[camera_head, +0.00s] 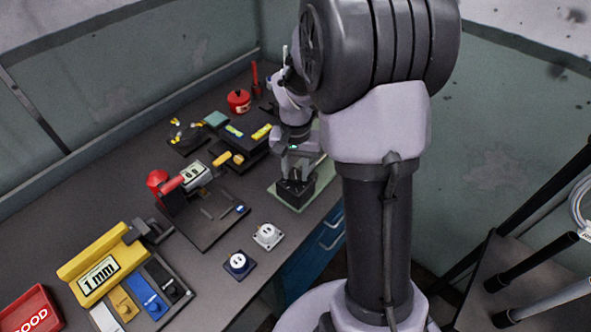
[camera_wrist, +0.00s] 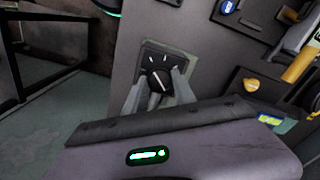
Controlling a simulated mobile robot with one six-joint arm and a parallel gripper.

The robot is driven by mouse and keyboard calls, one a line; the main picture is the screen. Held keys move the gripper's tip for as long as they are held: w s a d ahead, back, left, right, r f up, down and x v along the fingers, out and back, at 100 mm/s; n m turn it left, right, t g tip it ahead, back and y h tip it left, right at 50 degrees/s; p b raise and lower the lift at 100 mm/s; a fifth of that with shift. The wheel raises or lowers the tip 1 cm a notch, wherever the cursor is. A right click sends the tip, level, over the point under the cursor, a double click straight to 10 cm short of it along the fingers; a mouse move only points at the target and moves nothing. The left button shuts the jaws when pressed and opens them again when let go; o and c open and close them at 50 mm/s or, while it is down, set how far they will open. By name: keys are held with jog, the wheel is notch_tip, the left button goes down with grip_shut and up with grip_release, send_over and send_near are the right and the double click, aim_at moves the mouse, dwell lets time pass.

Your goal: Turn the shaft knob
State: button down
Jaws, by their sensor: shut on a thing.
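The shaft knob (camera_wrist: 158,76) is black with a white pointer line, which slants to the upper right in the wrist view. It sits on a dark square panel (camera_wrist: 150,53) with pale tick marks around the knob. My gripper (camera_wrist: 157,87) has one grey finger on each side of the knob and is shut on it. In the head view my gripper (camera_head: 296,166) points down over a dark box (camera_head: 295,193) near the table's front edge. The knob itself is hidden there by my fingers.
The box stands on a pale green mat (camera_head: 322,180). A dark board with a red-handled press (camera_head: 158,184) stands farther left. Dark trays (camera_head: 238,140) lie behind.

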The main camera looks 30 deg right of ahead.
aim_at(295, 174)
jog(key=c, duration=1)
grip_release()
jog(key=shift+c, duration=0.2)
notch_tip(295, 174, up, 17)
jog(key=p, duration=0.6)
jog(key=shift+r, duration=0.2)
jog(key=s+a+n+t+y+b, duration=0.2)
jog(key=s+a+t+b, duration=0.3)
jog(key=s+a, duration=1.1)
jog(key=shift+s+n+t+b, duration=0.4)
jog(key=shift+s+n+b, duration=0.2)
jog(key=shift+n+b, duration=0.15)
jog(key=shift+a, duration=0.1)
